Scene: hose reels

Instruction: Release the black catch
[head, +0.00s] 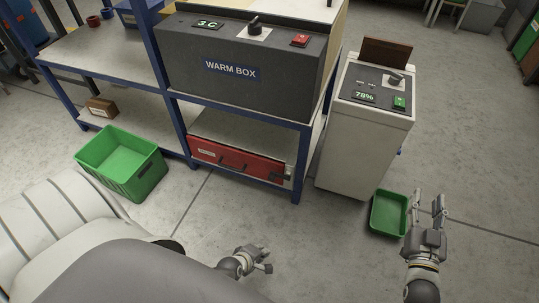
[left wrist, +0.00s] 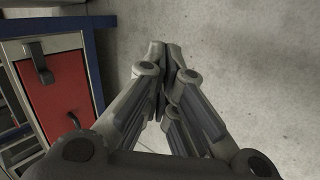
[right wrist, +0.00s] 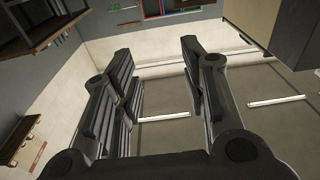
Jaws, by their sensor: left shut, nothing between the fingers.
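A red case (head: 212,153) with dark handles on its front lies on the lower shelf under the warm box. A small dark catch (head: 289,171) shows at its right end in the head view. In the left wrist view, a dark hooked catch (left wrist: 40,62) hangs over the edge of the red panel (left wrist: 70,95). My left gripper (head: 265,257) is shut and empty, low in front of the shelf and apart from the case. Its fingertips meet in the left wrist view (left wrist: 165,50). My right gripper (head: 440,203) is open and empty at the right, far from the case.
A blue-framed shelf (head: 307,150) carries the dark warm box (head: 230,85). A pale cabinet (head: 345,145) stands to its right. A green bin (head: 140,180) stands at the left, and a green tray (head: 388,213) lies beside my right gripper. The floor before the case is clear.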

